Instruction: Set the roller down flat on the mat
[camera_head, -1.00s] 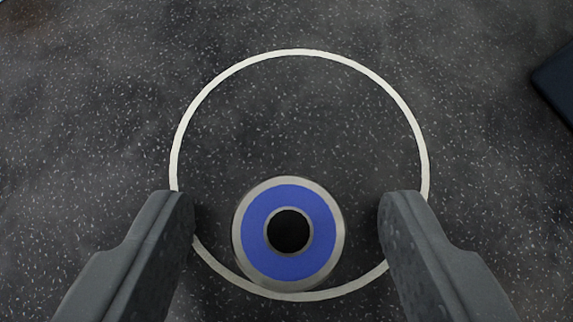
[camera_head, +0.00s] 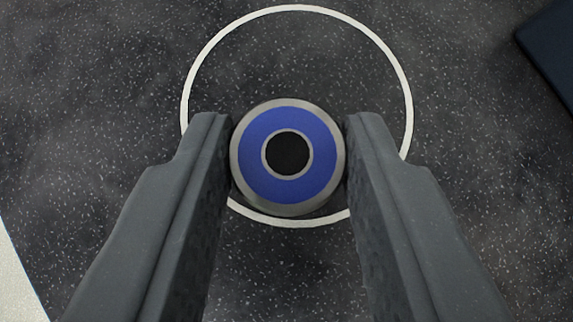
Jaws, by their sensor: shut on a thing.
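The roller (camera_head: 288,189) shows in the head view as a round end face, with a blue ring, a grey rim and a black centre. It stands on end, seen from above. My gripper (camera_head: 288,130) has one finger on each side of the roller and is shut on it. The roller's lower end is hidden, so I cannot tell whether it touches the floor. A dark navy slab (camera_head: 555,58) is cut off by the right edge; I cannot tell if it is the mat.
The floor (camera_head: 480,180) is dark and speckled. A white painted circle (camera_head: 296,8) lies beyond and around the roller, which covers part of its near edge. A pale area (camera_head: 18,290) shows at the bottom left. The floor inside the circle is clear.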

